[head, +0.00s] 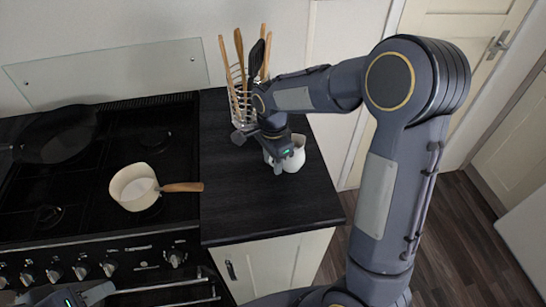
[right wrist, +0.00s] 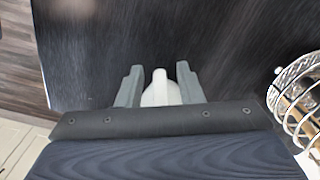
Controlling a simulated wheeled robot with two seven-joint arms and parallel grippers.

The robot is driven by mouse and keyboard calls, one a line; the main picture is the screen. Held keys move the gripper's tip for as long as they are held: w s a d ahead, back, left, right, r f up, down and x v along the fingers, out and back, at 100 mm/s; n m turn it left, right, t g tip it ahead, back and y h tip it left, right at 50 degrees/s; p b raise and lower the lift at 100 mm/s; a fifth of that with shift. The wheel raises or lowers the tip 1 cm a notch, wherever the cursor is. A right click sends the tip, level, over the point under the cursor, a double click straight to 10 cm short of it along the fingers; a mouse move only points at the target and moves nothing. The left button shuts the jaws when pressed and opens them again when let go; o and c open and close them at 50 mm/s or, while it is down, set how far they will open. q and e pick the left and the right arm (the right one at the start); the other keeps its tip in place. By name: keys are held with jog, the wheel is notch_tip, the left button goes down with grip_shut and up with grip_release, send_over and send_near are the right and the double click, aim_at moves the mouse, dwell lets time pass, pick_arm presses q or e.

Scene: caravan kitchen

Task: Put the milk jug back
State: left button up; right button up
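The white milk jug (head: 294,159) stands on the dark worktop near its right side, partly hidden behind my right gripper in the head view. In the right wrist view the jug (right wrist: 160,92) is between the two grey fingers of my right gripper (right wrist: 159,82), its narrow pale part pointing up the picture. The fingers are apart, one on each side of the jug; I cannot tell for sure whether they touch it. My left gripper (head: 66,294) is at the bottom left edge in front of the cooker, its fingers spread and nothing seen between them.
A wire utensil holder (head: 240,100) with wooden spoons stands close behind my right gripper. A white saucepan (head: 133,188) with a wooden handle and a dark pan (head: 58,134) stand on the cooker. The front of the worktop (head: 260,215) is clear.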

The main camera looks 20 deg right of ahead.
notch_tip(320, 180, up, 11)
jog(key=shift+r, duration=0.4)
jog(key=s+f+n+t+y, duration=0.2)
jog(key=s+n+t, duration=0.3)
jog(key=s+n, duration=0.9)
jog(key=s+y, duration=0.1)
jog(key=s, duration=0.7)
jog(key=shift+a+f+n+t+y, duration=0.2)
jog(key=shift+a+n+t+y, duration=0.1)
jog(key=shift+a+t+y, duration=0.1)
